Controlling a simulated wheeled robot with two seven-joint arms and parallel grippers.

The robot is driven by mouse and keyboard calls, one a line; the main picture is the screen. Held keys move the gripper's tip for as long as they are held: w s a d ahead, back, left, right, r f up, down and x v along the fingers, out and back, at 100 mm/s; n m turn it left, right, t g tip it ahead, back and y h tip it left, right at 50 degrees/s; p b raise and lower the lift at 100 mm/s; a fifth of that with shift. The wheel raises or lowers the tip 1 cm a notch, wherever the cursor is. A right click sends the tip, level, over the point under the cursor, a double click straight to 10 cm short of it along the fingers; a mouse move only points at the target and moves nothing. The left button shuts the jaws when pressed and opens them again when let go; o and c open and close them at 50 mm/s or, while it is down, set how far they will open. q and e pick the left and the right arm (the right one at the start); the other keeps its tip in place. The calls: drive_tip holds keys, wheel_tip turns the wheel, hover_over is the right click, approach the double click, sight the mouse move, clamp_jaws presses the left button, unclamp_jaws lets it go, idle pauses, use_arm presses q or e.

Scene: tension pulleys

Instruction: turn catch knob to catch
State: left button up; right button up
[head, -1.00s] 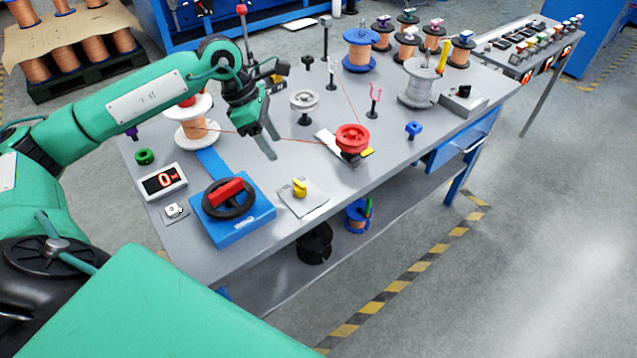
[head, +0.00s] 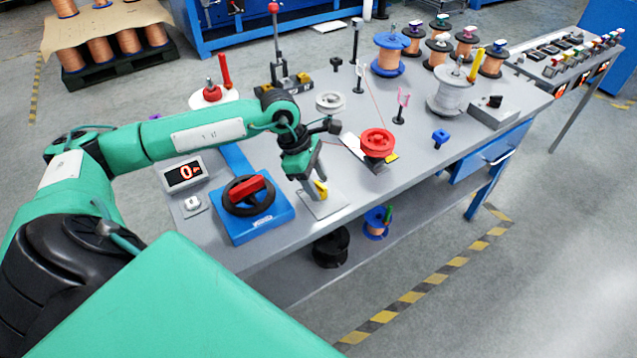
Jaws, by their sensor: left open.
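A small yellow knob (head: 321,189), which I take to be the catch knob, stands on a flat grey plate (head: 325,206) near the bench's front edge. My left gripper (head: 313,183) points down at the knob, its fingers open. The fingers hide part of the knob, and I cannot tell whether they touch it. My right gripper is not in view.
Left of the plate is a blue box (head: 262,229) with a black dial and red handle (head: 247,188). A red pulley (head: 377,142) sits right of my gripper. The bench front right is mostly clear.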

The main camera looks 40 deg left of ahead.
use_arm(q)
drive_tip(key=shift+w+d+f, duration=0.1)
drive_tip(key=shift+d+f, duration=0.1)
drive_tip(key=shift+f, duration=0.4)
drive_tip(key=c, duration=1)
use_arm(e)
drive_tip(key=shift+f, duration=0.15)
use_arm(q)
drive_tip(key=shift+f+n+b, duration=0.1)
drive_tip(key=shift+n+b, duration=0.2)
drive_tip(key=shift+b, duration=0.05)
drive_tip(key=n+t+y+b, duration=0.1)
drive_tip(key=n+t+b, duration=0.1)
drive_tip(key=n+b, duration=0.1)
drive_tip(key=shift+d+n+b, duration=0.1)
drive_tip(key=shift+n+b, duration=0.2)
drive_tip(key=shift+n, duration=0.6)
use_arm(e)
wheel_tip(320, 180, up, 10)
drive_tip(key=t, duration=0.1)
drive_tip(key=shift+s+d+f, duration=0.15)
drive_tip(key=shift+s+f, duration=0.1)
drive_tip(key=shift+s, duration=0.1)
use_arm(q)
drive_tip(key=o, duration=1)
